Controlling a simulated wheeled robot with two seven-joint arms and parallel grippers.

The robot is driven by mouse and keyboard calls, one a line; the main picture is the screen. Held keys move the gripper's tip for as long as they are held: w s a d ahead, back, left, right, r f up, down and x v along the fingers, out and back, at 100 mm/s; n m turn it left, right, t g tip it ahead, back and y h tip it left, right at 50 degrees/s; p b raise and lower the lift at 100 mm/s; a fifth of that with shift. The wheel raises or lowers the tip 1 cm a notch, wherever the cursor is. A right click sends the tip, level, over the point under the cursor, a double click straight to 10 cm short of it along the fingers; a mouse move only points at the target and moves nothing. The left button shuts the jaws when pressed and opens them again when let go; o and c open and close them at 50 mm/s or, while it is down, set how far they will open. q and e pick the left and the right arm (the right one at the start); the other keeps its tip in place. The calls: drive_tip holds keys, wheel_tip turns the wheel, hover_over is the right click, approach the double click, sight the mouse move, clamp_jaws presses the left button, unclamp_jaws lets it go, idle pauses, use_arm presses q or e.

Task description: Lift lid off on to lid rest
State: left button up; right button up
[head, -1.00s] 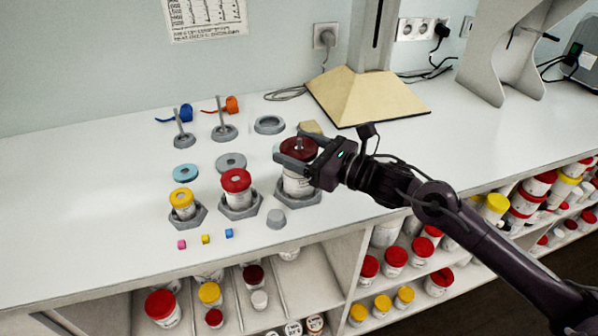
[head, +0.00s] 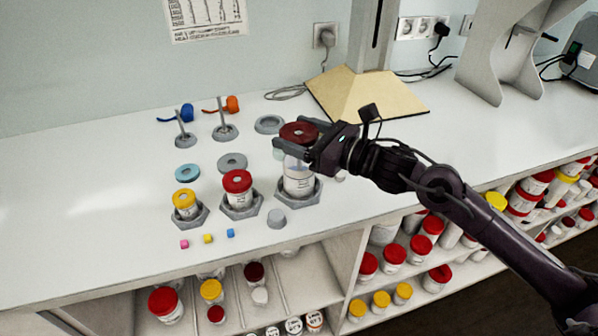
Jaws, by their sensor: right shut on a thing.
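My right gripper (head: 298,143) is shut on a dark red lid (head: 299,131) and holds it above the largest jar. That white jar (head: 298,178) stands upright in a grey hexagonal holder (head: 308,197); its upper part now shows below the lid, partly behind my fingers. A grey ring (head: 269,124) lies on the counter just behind and left of the lid, and looks like a lid rest. My left gripper is not in view.
A red-lidded jar (head: 238,186) and a yellow-lidded jar (head: 185,203) stand in holders to the left. Blue (head: 187,172) and grey (head: 232,162) discs lie behind them. Upright posts stand further back. A beige hood (head: 365,98) is behind my gripper.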

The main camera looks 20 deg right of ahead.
drive_tip(key=shift+r, duration=0.3)
drive_tip(key=shift+s+f, duration=0.1)
drive_tip(key=shift+s, duration=0.05)
drive_tip(key=shift+s, duration=0.2)
drive_tip(key=s+b, duration=0.3)
drive_tip(key=s, duration=0.3)
drive_tip(key=shift+s+d+b, duration=0.15)
drive_tip(key=shift+d+b, duration=0.05)
drive_tip(key=shift+b, duration=0.1)
